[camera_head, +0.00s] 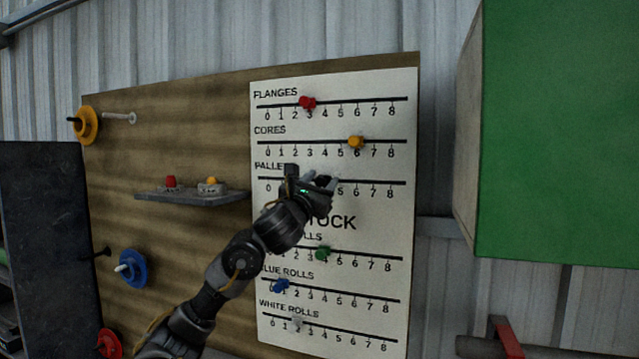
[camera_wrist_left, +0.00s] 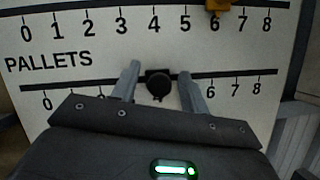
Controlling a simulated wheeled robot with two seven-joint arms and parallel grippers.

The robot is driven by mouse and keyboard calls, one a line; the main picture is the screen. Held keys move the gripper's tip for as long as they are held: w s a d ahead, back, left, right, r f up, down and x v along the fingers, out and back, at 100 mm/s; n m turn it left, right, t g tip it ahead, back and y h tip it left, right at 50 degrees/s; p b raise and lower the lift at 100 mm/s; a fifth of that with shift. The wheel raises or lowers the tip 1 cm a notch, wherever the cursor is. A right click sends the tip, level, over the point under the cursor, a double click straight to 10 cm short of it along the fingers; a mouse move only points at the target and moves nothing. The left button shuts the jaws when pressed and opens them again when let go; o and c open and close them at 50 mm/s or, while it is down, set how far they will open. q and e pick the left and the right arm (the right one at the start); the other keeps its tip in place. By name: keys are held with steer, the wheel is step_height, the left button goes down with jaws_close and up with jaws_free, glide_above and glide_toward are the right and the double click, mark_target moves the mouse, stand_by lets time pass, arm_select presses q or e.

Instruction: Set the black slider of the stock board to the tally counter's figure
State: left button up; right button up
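The black slider (camera_wrist_left: 160,86) sits on the PALLETS rail of the white stock board (camera_head: 398,220), around the middle of the scale. I cannot tell its exact figure, because the numerals beside it are hidden.
The grey shelf (camera_head: 190,197) juts from the wooden panel (camera_head: 190,130), left of my arm. Other sliders are red (camera_head: 308,103), yellow (camera_head: 356,142), green (camera_head: 323,254), blue (camera_head: 282,286) and white (camera_head: 297,322). A large green box (camera_head: 560,130) stands at the right.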

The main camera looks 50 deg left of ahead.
arm_select(q)
steer(key=shift+s+f, duration=0.1)
steer(key=shift+s+f+b, duration=0.25)
steer(key=shift+s+b, duration=0.05)
steer(key=b+v, duration=0.2)
steer(key=v, duration=0.8)
steer(key=shift+d+r+b, duration=0.15)
steer(key=shift+r+b, duration=0.1)
steer(key=shift+b, duration=0.1)
